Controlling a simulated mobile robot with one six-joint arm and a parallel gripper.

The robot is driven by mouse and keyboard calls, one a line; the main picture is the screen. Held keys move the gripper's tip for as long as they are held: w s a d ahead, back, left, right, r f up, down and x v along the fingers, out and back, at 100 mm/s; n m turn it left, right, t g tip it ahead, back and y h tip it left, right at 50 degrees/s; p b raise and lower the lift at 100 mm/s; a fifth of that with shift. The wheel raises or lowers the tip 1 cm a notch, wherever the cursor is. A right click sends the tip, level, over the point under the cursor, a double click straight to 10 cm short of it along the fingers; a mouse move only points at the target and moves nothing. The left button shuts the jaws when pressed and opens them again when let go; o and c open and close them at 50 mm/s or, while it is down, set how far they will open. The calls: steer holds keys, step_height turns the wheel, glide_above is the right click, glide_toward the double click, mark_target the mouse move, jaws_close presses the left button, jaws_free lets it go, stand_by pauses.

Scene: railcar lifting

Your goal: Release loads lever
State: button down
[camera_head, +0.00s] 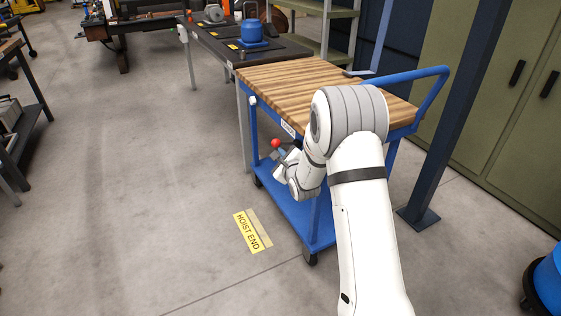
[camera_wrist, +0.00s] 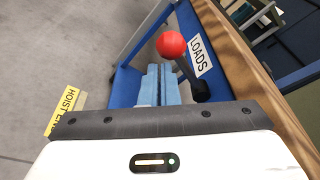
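The loads lever is a black arm with a red ball knob (camera_wrist: 171,45), mounted on the cart's side beside a white LOADS label (camera_wrist: 201,57). In the head view the red knob (camera_head: 276,143) shows at the cart's near left side. My gripper's two pale blue fingers (camera_wrist: 159,84) lie close side by side in the wrist view and look shut, with nothing visible between them. The knob appears just past and to the right of the fingertips. Whether they touch it is unclear. In the head view my gripper (camera_head: 281,156) is small and partly hidden by my wrist.
The blue cart has a wooden top (camera_head: 290,85) and a lower blue shelf (camera_head: 290,205). A yellow HOIST END floor label (camera_head: 252,231) lies left of it. A dark blue post (camera_head: 455,120) and green cabinets (camera_head: 530,110) stand right. The floor at left is open.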

steer(key=shift+w+d+r, duration=0.1)
steer(key=shift+d+r, duration=0.1)
steer(key=shift+r, duration=0.95)
steer(key=shift+w+r, duration=0.1)
steer(key=shift+r, duration=0.2)
step_height(320, 180, down, 5)
steer(key=s+b, duration=0.2)
steer(key=b, duration=0.2)
steer(key=d+r+p+v, duration=0.1)
steer(key=p+v, duration=0.1)
steer(key=v, duration=0.8)
steer(key=shift+w+d+p, duration=0.25)
steer(key=shift+d+p, duration=0.05)
steer(key=shift+d, duration=0.15)
steer(key=shift+r, duration=0.2)
